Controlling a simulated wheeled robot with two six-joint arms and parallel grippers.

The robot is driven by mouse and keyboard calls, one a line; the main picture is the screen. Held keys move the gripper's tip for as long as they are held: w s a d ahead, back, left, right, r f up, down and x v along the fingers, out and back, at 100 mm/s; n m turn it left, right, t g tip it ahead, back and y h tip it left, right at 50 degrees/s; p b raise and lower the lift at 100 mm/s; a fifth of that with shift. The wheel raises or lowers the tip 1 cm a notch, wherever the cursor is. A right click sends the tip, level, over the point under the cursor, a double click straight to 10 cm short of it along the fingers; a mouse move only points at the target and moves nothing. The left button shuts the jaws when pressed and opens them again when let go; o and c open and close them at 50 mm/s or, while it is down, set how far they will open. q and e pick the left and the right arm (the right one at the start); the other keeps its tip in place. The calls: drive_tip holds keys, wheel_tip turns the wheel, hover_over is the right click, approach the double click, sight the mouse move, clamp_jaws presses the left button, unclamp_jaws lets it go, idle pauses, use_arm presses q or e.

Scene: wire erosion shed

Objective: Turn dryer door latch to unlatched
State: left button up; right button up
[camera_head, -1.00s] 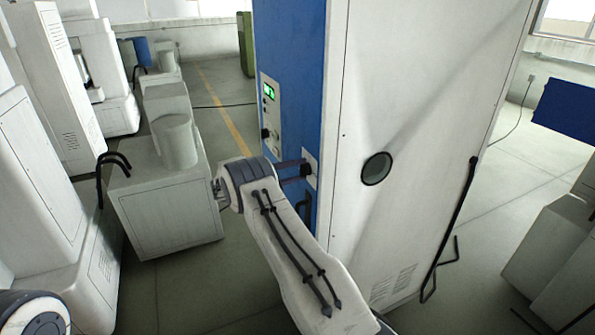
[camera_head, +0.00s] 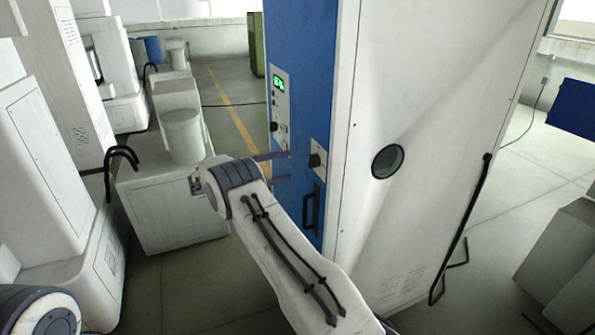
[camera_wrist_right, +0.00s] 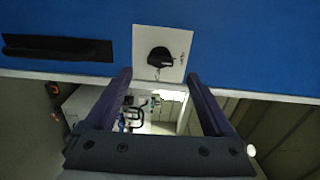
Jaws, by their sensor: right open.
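The dryer is a tall cabinet with a blue front (camera_head: 305,90) and a white side. Its door latch (camera_head: 317,159) is a small black knob on a white plate on the blue front. In the right wrist view the latch (camera_wrist_right: 160,57) sits just beyond the fingertips, roughly centred between them. My right gripper (camera_head: 289,166) is open and empty, its two fingers pointing at the latch with a small gap before the plate. The gripper also shows in the wrist view (camera_wrist_right: 160,74). The knob's exact angle is hard to tell. My left gripper is out of view.
A black door handle (camera_head: 312,208) is below the latch. A control panel with a green display (camera_head: 279,84) and a knob is to the left. A round port (camera_head: 387,161) is on the white side. A grey-white cabinet (camera_head: 172,190) stands behind my right wrist.

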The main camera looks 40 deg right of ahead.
drive_tip(key=v, duration=0.3)
drive_tip(key=shift+b, duration=0.3)
drive_tip(key=shift+d, duration=0.1)
drive_tip(key=s+a+m+t+y+b, duration=0.15)
drive_tip(key=s+a+m+y, duration=0.35)
drive_tip(key=a, duration=0.5)
drive_tip(key=s+a+m+t+y+b, duration=0.1)
drive_tip(key=s+a+m+t+y, duration=0.1)
drive_tip(key=s+a+m+y, duration=0.45)
drive_tip(key=s+a+f+m+y, duration=0.1)
drive_tip(key=s+a+m+y, duration=0.1)
drive_tip(key=s+a+m, duration=0.3)
drive_tip(key=s+a+f+m+y+b, duration=0.1)
drive_tip(key=s+a+m, duration=0.3)
drive_tip(key=s, duration=0.9)
drive_tip(key=s+a+f+m+y, duration=0.3)
drive_tip(key=s+a+m+y, duration=0.1)
drive_tip(key=s+a, duration=0.3)
drive_tip(key=s+m, duration=0.1)
drive_tip(key=s, duration=0.1)
drive_tip(key=shift+s+a+f+m+b, duration=0.25)
drive_tip(key=shift+s+a+m+b, duration=0.05)
drive_tip(key=shift+m+b, duration=0.1)
drive_tip(key=shift+t, duration=0.25)
